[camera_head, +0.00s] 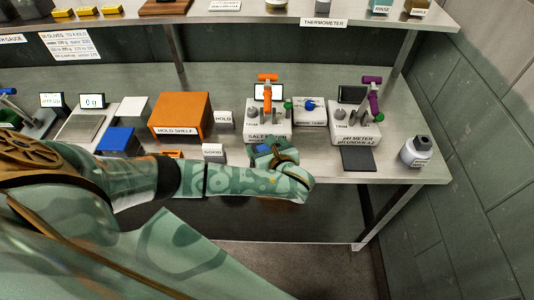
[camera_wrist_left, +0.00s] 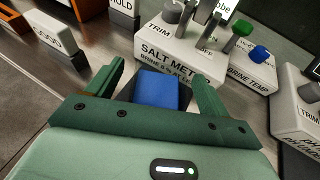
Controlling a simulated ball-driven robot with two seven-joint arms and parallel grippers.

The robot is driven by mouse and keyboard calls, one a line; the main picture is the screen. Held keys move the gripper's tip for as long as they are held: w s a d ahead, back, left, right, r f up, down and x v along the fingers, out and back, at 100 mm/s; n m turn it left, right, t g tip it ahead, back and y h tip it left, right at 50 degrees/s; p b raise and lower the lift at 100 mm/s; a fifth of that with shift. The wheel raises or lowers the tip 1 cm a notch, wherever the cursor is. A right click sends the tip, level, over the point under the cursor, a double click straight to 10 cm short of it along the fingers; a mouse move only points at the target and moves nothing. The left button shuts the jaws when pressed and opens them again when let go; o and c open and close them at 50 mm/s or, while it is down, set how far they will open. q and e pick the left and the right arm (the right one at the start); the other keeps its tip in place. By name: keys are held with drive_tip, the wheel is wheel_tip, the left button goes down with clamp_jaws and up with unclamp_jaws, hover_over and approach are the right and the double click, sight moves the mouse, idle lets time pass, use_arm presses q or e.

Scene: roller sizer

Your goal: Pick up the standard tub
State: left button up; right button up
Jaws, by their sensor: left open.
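My left gripper (camera_head: 272,150) is at the bench's front edge, just in front of the salt meter (camera_head: 267,120). In the left wrist view its green fingers (camera_wrist_left: 160,76) are spread open, one on each side of a small blue block-shaped tub (camera_wrist_left: 157,90). No lettering shows on this tub, so I cannot tell for sure that it is the standard tub. I cannot tell whether the fingers touch it. Its lower part is hidden by the gripper body. In the head view the gripper mostly covers it. My right gripper is not in view.
The salt meter (camera_wrist_left: 180,50) stands close beyond the fingers. A white GOOD sign (camera_head: 213,152) is to the left, with the orange hold shelf (camera_head: 180,114) behind. The pH meter (camera_head: 355,125) and a white bottle (camera_head: 416,151) stand to the right.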

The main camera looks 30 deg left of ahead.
use_arm(q)
drive_tip(key=c, duration=1.2)
